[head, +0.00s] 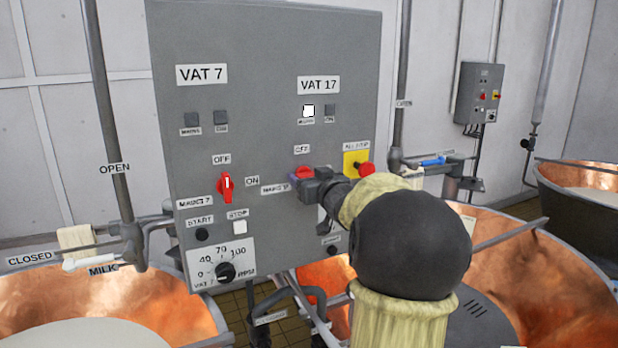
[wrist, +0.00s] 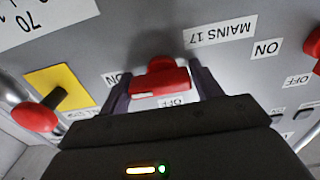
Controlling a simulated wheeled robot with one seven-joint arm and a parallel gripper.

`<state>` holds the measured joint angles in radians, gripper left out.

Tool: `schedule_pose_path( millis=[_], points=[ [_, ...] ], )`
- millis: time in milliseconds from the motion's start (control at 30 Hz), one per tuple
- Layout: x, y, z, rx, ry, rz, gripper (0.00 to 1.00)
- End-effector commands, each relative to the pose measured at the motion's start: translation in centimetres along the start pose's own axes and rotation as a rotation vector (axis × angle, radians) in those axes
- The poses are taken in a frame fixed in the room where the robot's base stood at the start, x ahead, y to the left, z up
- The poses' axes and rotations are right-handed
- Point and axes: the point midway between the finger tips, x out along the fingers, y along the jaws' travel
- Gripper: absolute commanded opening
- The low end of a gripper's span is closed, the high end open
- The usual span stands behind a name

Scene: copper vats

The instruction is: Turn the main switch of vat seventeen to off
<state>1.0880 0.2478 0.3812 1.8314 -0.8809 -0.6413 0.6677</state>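The red main switch of vat seventeen (head: 305,172) sits on the grey panel under the VAT 17 plate (head: 318,85), partly hidden by my gripper in the head view. In the upside-down wrist view its red handle (wrist: 160,80) lies crosswise, its white mark toward the ON label (wrist: 112,79). The OFF label (wrist: 172,103) lies on the gripper side of it. My gripper (wrist: 163,88) is open, with one finger beside each end of the handle; whether they touch it is unclear. The white lamp (head: 308,111) under VAT 17 looks lit.
A yellow plate with a red stop button (head: 366,169) is close right of the switch. The VAT 7 red switch (head: 226,187) points up to OFF on the left. A knob (head: 225,271) is below it. Copper vats (head: 575,268) and pipes (head: 108,120) flank the panel.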

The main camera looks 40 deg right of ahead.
Motion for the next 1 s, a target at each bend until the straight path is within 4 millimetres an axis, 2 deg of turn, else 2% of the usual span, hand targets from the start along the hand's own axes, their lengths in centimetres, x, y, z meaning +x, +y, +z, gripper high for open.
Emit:
schedule_pose_path(
  millis=[33, 100, 133, 567, 1000],
  points=[
    [-0.01, 0.0, 0.0, 0.0, 0.0, 0.0, 0.54],
    [-0.02, 0.0, 0.0, 0.0, 0.0, 0.0, 0.41],
    [-0.02, -0.01, 0.0, 0.0, 0.0, 0.0, 0.37],
    [-0.03, -0.03, 0.05, -0.055, 0.001, 0.0, 0.37],
    [0.0, -0.15, 0.17, -0.349, 0.001, -0.002, 0.37]
  ],
)
